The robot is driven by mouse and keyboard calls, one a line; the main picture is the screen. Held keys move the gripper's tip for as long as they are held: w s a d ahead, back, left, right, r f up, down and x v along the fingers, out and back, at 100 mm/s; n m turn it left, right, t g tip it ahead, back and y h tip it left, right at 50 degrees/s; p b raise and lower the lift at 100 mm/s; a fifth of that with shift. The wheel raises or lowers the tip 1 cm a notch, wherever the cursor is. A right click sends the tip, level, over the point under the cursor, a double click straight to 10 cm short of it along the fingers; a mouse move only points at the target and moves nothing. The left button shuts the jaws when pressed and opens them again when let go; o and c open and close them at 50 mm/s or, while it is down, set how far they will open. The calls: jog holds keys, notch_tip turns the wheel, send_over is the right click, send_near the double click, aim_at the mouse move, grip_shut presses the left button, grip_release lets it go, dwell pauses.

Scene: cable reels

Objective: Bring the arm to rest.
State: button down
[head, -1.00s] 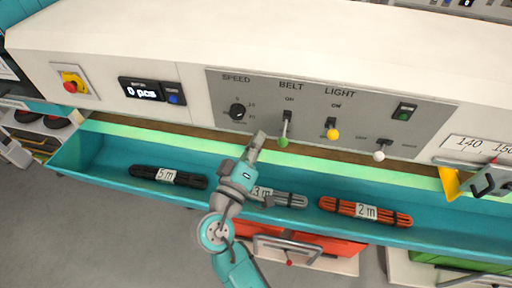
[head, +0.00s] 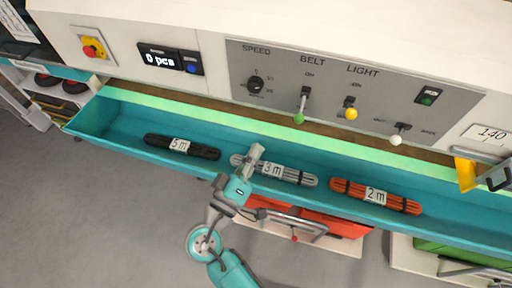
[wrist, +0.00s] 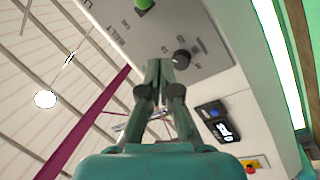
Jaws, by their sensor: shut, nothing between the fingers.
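My gripper (head: 256,152) is shut and empty. In the head view its tip shows over the teal trough (head: 112,122), in front of the grey 3 m cable bundle (head: 297,177), and partly covers that bundle's left part. I cannot tell how high above the trough it is. In the wrist view my gripper (wrist: 160,66) has its fingers together and points up the picture, with the control panel (wrist: 205,25) beyond and to the right. The arm reaches up from the bottom of the head view.
A black 5 m bundle (head: 182,146) and an orange 2 m bundle (head: 376,195) lie in the trough. Above are a speed knob (head: 255,85), a green-tipped lever (head: 300,118), a yellow-tipped lever (head: 351,114) and a white-tipped lever (head: 396,140). Open grey floor (head: 110,210) lies at lower left.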

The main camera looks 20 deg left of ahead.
dwell(0.4)
jog(key=s+d+f+n+g+y, duration=0.1)
jog(key=s+d+f+g+y, duration=0.1)
jog(key=d+f, duration=0.55)
jog(key=s+d+f+n+g+y, duration=0.2)
jog(key=d+f+y, duration=0.1)
jog(key=d+f, duration=0.45)
jog(key=s+d+f+m+g+y, duration=0.1)
jog(key=s+d+f, duration=0.15)
jog(key=s, duration=0.25)
jog(key=s+d+f+m+g+y, duration=0.1)
jog(key=s+d+f, duration=0.1)
jog(key=s+d, duration=0.3)
jog(key=s+d+r+m+h, duration=0.1)
jog(key=s+r+m, duration=0.3)
jog(key=s, duration=0.4)
jog(key=s+d+r+m+t+h, duration=0.1)
jog(key=s+d+r+m, duration=0.3)
jog(key=s, duration=0.5)
notch_tip(320, 180, up, 3)
jog(key=shift+d+f+m+t, duration=0.1)
jog(key=shift+d+m+t, duration=0.1)
jog(key=shift+m+t, duration=0.1)
